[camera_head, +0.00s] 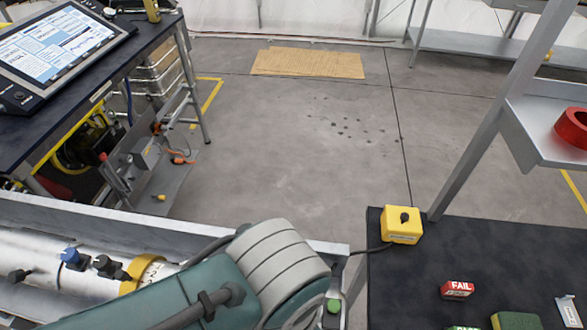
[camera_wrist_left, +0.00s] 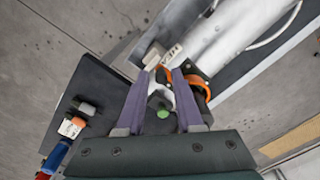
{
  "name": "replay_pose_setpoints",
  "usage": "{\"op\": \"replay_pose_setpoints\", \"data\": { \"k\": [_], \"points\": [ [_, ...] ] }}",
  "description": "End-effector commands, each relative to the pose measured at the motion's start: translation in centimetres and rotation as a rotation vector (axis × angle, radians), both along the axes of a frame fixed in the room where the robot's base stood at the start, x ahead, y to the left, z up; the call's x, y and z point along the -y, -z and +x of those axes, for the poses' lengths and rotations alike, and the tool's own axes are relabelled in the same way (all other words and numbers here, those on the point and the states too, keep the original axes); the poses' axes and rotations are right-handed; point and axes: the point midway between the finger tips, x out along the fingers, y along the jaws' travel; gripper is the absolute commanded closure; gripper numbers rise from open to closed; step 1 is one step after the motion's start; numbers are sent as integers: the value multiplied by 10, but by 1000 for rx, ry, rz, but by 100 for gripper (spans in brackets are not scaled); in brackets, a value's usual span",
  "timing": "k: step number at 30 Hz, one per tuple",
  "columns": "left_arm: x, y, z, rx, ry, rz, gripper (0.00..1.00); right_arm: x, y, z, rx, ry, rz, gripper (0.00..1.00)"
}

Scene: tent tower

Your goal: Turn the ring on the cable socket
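My left gripper (camera_wrist_left: 170,74) shows in the left wrist view, its two purple-grey fingers apart. A dark block with a green button (camera_wrist_left: 162,114) shows between the fingers. Orange shows between the fingertips, and an orange ring (camera_wrist_left: 200,84) on a dark socket-like fitting lies just right of the right finger. I cannot tell whether they are one part, or whether a finger touches either. Behind them runs a white tube (camera_wrist_left: 225,40). In the head view my teal arm covers this area, and my left gripper is hidden. My right gripper is not in view.
In the head view the tube (camera_head: 40,255) with a yellow band (camera_head: 142,272) lies in a metal frame at left. A dark table (camera_head: 440,255) at right holds a yellow box (camera_head: 401,229) and a red FAIL block (camera_head: 457,289). The floor beyond is mostly clear.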

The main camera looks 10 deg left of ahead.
Motion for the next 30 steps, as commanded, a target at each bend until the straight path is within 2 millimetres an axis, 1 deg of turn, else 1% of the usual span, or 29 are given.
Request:
{"op": "replay_pose_setpoints", "data": {
  "k": [1, 3, 10, 13, 17, 24, 27, 30],
  "points": [
    [0, 0, 0, -1, 0, 1, 58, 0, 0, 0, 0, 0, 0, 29],
    [0, 0, 0, 0, 0, 1, 52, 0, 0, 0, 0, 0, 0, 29],
    [-1, 0, 0, -1, 1, 2, 52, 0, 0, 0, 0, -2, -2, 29],
    [0, -7, 0, 1, 1, 0, 52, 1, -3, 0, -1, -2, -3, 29],
    [0, -26, 0, 1, 1, -1, 52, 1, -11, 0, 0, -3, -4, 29],
    [0, -70, 1, 3, 1, -1, 52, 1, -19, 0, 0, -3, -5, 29],
    [0, -84, 0, 2, 1, -1, 52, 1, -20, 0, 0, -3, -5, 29],
    [0, -93, 0, 1, 0, 1, 52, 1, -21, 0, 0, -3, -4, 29]
  ]
}}
